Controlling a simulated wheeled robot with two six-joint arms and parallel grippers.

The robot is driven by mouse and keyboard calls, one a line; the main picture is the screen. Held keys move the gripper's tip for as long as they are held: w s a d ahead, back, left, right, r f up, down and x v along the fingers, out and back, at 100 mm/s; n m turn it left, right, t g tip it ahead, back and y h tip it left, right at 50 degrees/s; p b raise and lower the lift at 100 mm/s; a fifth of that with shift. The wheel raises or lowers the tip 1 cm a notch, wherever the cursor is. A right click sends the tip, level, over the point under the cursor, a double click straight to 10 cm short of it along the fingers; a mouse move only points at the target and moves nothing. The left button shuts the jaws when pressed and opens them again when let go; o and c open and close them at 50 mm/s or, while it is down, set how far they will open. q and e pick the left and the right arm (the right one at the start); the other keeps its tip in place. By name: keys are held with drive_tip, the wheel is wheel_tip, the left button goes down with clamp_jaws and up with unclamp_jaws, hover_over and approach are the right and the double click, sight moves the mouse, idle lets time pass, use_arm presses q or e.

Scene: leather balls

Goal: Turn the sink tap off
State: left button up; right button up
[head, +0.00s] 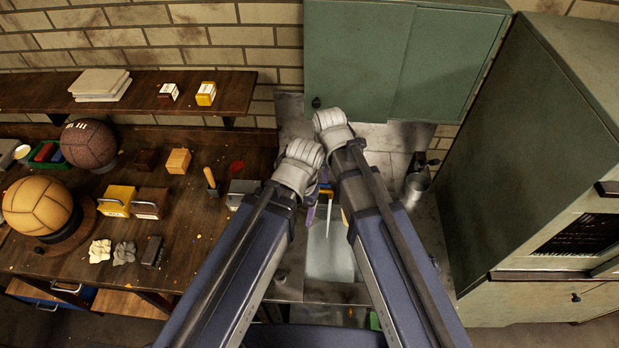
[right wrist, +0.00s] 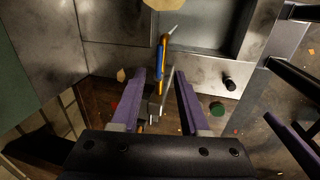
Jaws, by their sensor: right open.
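The sink tap (head: 326,191) is orange-yellow and blue, and it is partly hidden by my arms in the head view. A pale stream of water (head: 328,214) falls from it into the sink basin (head: 330,262). In the right wrist view the tap (right wrist: 161,60) stands upright just beyond and between my right gripper's purple fingers (right wrist: 160,76). The right gripper is open, with a grey lever-like part (right wrist: 154,107) between its fingers; contact is not clear. My left gripper (head: 311,213) shows only as a purple sliver beside the tap, mostly hidden by its arm.
A green wall cabinet (head: 400,60) hangs above the sink, and a tall green cabinet (head: 530,150) stands on the right. A metal cup (head: 416,187) is right of the tap. The wooden bench (head: 100,215) on the left holds leather balls, blocks and tools.

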sight(324, 185)
drive_tip(key=shift+f, duration=0.1)
drive_tip(key=f+b, duration=0.2)
drive_tip(key=w+f+b, duration=0.1)
drive_tip(key=f+b, duration=0.4)
drive_tip(key=shift+w+a+f+b, duration=0.1)
drive_tip(key=shift+w+f+b, duration=0.2)
drive_tip(key=shift+b, duration=0.1)
drive_tip(key=shift+r, duration=0.1)
clamp_jaws()
idle(1.3)
